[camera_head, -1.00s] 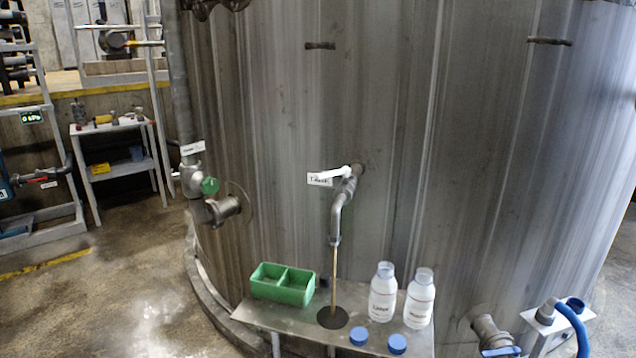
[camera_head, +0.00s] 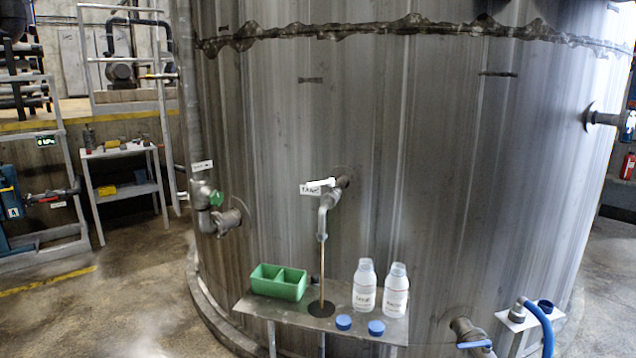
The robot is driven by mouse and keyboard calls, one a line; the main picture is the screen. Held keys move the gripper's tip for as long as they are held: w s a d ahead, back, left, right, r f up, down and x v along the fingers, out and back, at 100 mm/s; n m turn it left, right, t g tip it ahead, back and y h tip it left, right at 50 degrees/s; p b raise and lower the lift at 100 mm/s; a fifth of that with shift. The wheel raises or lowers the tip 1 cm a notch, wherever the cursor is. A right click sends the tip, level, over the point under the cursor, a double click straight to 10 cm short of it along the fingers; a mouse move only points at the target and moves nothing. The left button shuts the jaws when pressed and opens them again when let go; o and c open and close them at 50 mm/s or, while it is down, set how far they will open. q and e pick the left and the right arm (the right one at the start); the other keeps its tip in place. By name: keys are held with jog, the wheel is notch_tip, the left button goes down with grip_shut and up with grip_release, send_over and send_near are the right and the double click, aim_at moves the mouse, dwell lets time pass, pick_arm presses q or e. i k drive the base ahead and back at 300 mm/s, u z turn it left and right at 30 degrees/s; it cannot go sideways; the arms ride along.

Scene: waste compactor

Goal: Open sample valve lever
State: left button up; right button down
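The sample valve lever (camera_head: 321,183) is a short white handle on top of a grey sample tap (camera_head: 329,205) on the tank wall. The lever points left and lies roughly level. A white label (camera_head: 310,191) hangs just below it. A thin brownish stream (camera_head: 322,272) runs straight down from the tap's spout to a dark round drain (camera_head: 321,309) in the small shelf below. Neither of my grippers is in view.
The metal shelf (camera_head: 262,308) holds a green divided tray (camera_head: 278,282), two white bottles (camera_head: 365,286) and two blue caps (camera_head: 344,322). A green-handled valve (camera_head: 216,198) sits left. A blue hose (camera_head: 546,328) is at lower right. Floor at left is clear.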

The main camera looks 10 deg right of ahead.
aim_at(331, 182)
jog(key=z, duration=0.4)
jog(key=i, duration=1.4)
jog(key=u, duration=0.8)
